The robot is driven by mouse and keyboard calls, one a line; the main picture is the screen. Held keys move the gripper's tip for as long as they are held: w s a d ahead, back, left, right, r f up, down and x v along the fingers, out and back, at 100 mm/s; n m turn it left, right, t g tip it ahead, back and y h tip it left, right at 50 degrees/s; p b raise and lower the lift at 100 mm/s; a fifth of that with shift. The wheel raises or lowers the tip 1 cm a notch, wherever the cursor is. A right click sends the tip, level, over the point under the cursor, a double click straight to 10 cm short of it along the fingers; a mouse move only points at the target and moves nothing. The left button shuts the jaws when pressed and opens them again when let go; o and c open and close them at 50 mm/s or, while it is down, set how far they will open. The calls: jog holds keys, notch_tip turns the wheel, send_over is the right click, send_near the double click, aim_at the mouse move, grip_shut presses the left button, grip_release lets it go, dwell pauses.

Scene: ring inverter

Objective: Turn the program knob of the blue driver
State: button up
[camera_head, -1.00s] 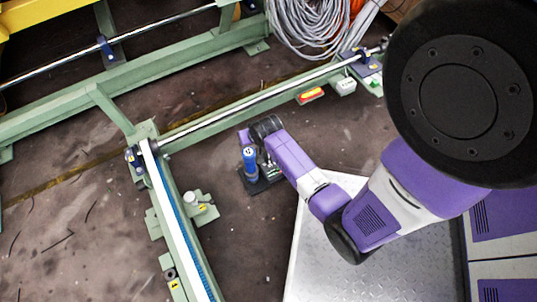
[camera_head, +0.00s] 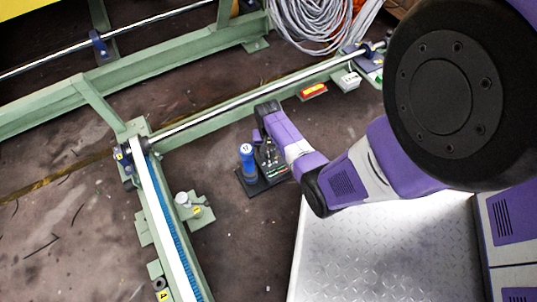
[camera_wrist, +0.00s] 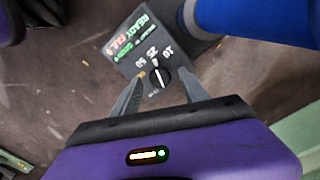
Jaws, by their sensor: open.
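The blue driver (camera_head: 247,162) stands upright on a dark base (camera_head: 262,186) on the floor in the head view. Beside it is a small dark panel (camera_head: 271,158). The wrist view shows part of the blue driver (camera_wrist: 262,20) at upper right and the panel (camera_wrist: 135,48) with green and red lettering and white numbers. A black round program knob (camera_wrist: 159,77) with a light pointer mark sits on the panel's near part. My gripper (camera_wrist: 163,82) is open, its two fingers on either side of the knob in that view. I cannot tell the height gap or any contact.
Green rails with a metal rod (camera_head: 245,98) run behind the driver, and another green rail (camera_head: 168,225) runs at left. A grey cable coil (camera_head: 310,25) lies at the back. A light metal plate (camera_head: 385,250) is at front right. Brown floor around the base is clear.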

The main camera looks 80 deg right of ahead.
jog(key=shift+f, duration=0.4)
grip_shut()
jog(key=shift+r+n, duration=0.15)
jog(key=shift+n, duration=0.15)
jog(key=n+p, duration=0.2)
jog(key=n, duration=0.1)
jog(key=shift+n+p, duration=0.9)
jog(key=shift+n, duration=1.1)
